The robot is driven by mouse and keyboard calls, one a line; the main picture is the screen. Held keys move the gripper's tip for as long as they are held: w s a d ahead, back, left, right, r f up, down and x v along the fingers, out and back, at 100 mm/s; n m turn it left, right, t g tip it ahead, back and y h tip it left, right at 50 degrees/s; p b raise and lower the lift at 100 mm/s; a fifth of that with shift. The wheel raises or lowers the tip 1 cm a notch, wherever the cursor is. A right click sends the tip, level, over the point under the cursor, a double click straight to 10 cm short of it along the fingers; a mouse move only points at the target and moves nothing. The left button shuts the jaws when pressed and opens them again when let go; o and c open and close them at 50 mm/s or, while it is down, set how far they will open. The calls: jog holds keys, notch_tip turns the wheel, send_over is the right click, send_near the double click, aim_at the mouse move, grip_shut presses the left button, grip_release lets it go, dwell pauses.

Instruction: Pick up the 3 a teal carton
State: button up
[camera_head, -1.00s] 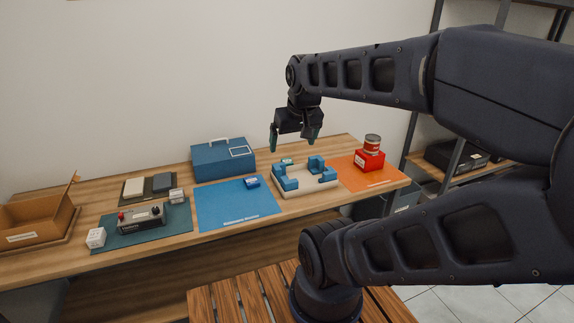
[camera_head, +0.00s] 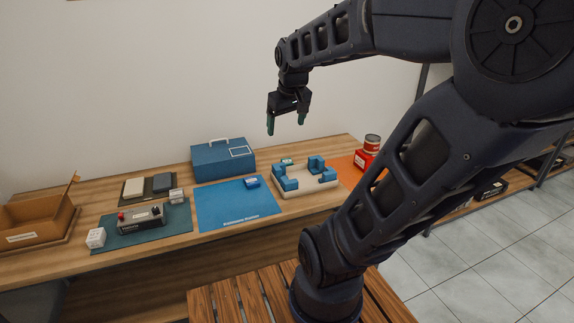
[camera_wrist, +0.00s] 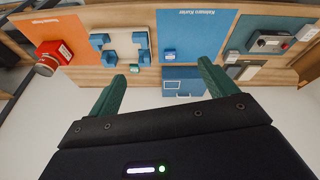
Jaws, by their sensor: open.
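A small teal item (camera_head: 287,162), possibly the teal carton, sits at the back edge of the beige tray with blue blocks (camera_head: 305,186). It is partly hidden by the blocks, and its printing is too small to read. In the wrist view a small greenish piece (camera_wrist: 134,68) shows beside the same tray. My gripper (camera_head: 286,124) is open and empty, hanging above the back of the table, above and apart from the teal item. Its two green fingers are spread in the wrist view (camera_wrist: 162,70).
A blue toolbox (camera_head: 223,158) stands left of the tray. A blue mat (camera_head: 235,208) carries a small blue box (camera_head: 252,182). A red box (camera_head: 365,160) with a can (camera_head: 372,142) stands right. An open cardboard box (camera_head: 35,222) is far left. A wall is behind.

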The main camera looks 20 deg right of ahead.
jog(key=w+d+n+g, duration=0.1)
jog(key=w+d+n, duration=0.25)
jog(key=w, duration=1.05)
jog(key=n+g, duration=0.3)
jog(key=n, duration=0.8)
send_over(287, 161)
notch_tip(287, 161, down, 30)
jog(key=shift+f, duration=5.35)
jog(key=c, duration=1.1)
